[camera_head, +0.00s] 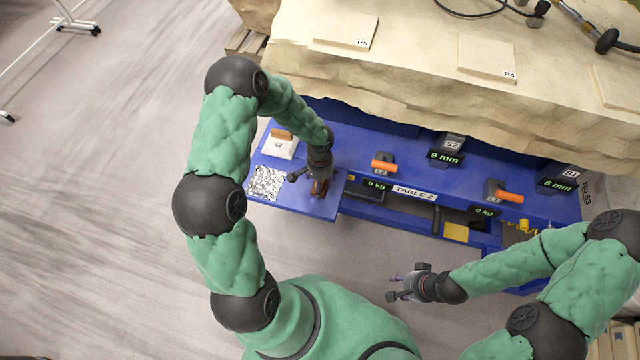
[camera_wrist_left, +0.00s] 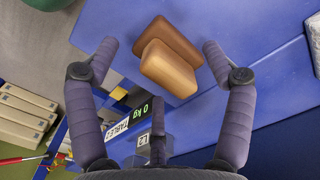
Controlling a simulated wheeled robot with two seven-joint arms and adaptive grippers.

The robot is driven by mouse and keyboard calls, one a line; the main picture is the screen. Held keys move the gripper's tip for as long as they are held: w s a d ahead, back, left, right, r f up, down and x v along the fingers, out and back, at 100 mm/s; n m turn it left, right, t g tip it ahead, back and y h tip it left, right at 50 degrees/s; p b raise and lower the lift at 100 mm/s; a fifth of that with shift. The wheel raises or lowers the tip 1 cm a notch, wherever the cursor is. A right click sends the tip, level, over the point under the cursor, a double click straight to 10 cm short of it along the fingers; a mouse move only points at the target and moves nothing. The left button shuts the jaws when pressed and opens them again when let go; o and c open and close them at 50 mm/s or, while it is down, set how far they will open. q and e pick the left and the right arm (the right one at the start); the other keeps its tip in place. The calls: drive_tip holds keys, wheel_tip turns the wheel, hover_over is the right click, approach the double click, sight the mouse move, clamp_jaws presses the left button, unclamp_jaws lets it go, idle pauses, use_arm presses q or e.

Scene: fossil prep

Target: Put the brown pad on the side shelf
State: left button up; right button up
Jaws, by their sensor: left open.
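The brown pad (camera_wrist_left: 168,70) shows in the left wrist view as two overlapping rounded brown pieces above a blue surface. It lies between the fingertips of my left gripper (camera_wrist_left: 160,46), which are spread wide with gaps on both sides. In the head view the pad (camera_head: 317,188) is a small brown patch, partly hidden by my left gripper (camera_head: 320,184). That gripper is over the blue side shelf (camera_head: 302,205) at the left end of the table. My right gripper (camera_head: 402,286) looks open and empty, in front of the table.
The side shelf also bears a black-and-white patterned square (camera_head: 267,183) and a white block (camera_head: 279,149) with a brown top. The blue table (camera_head: 415,160) carries scales and orange-handled tools (camera_head: 384,166). A rock slab (camera_head: 400,60) lies behind.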

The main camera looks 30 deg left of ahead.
use_arm(q)
wheel_tip(320, 180, up, 9)
drive_tip(key=p, duration=0.3)
drive_tip(key=shift+f, duration=0.1)
drive_tip(key=s+d+f+n+h, duration=0.1)
drive_tip(key=s+d+f+h, duration=0.1)
drive_tip(key=s+d+f, duration=0.3)
drive_tip(key=s+d+f+n+h, duration=0.1)
drive_tip(key=s+d+f, duration=0.4)
drive_tip(key=s+d, duration=0.6)
drive_tip(key=shift+s+d+f+n+t+h, duration=0.15)
drive_tip(key=shift+d+f+n+t+h, duration=0.2)
drive_tip(key=shift+d+n, duration=0.35)
